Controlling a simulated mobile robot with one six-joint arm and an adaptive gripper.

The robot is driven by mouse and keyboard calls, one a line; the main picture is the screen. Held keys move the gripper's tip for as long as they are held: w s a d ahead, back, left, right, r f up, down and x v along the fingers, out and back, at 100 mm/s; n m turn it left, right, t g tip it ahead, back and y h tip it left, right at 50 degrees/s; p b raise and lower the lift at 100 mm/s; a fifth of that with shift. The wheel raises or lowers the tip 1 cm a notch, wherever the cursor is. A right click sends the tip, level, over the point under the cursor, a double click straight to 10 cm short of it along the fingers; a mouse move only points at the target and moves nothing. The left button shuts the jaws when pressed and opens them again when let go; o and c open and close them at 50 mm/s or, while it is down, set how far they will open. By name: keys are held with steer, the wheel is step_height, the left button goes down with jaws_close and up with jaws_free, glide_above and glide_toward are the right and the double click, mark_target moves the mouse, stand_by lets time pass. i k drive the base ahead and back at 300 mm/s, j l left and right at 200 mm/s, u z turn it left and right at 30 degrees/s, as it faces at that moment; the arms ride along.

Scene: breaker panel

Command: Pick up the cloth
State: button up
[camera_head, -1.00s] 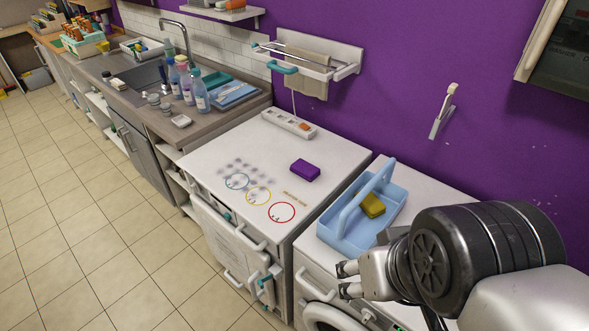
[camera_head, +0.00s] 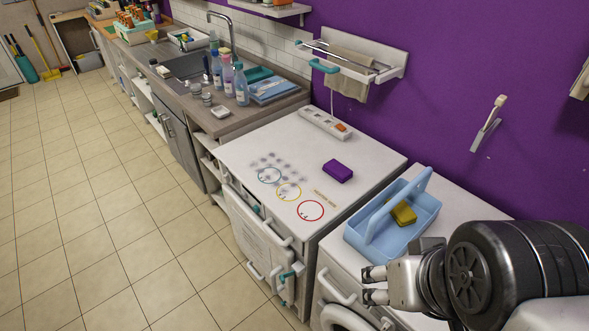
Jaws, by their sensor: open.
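A beige cloth (camera_head: 347,88) hangs over the bars of a white wall rack (camera_head: 393,71) on the purple wall, above the back of the white worktop. Part of it is hidden behind the rack's front bar. My gripper (camera_head: 367,286) is at the lower right, open and empty, with its fingers pointing left. It is in front of the light blue caddy and well away from the cloth.
The white worktop (camera_head: 262,143) holds a purple sponge (camera_head: 338,171) and a power strip (camera_head: 325,123). The blue caddy (camera_head: 424,220) holds a yellow sponge (camera_head: 404,213). Bottles (camera_head: 241,87) stand by the sink. The tiled floor (camera_head: 100,200) at left is clear.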

mark_target(336, 171)
steer(key=i+j+z, duration=0.1)
steer(key=i+j, duration=0.15)
steer(key=i+j+z, duration=0.1)
steer(key=i+j, duration=0.15)
steer(key=j, duration=0.15)
steer(key=i+j+z, duration=0.25)
steer(key=i+j, duration=0.2)
steer(key=j, duration=0.3)
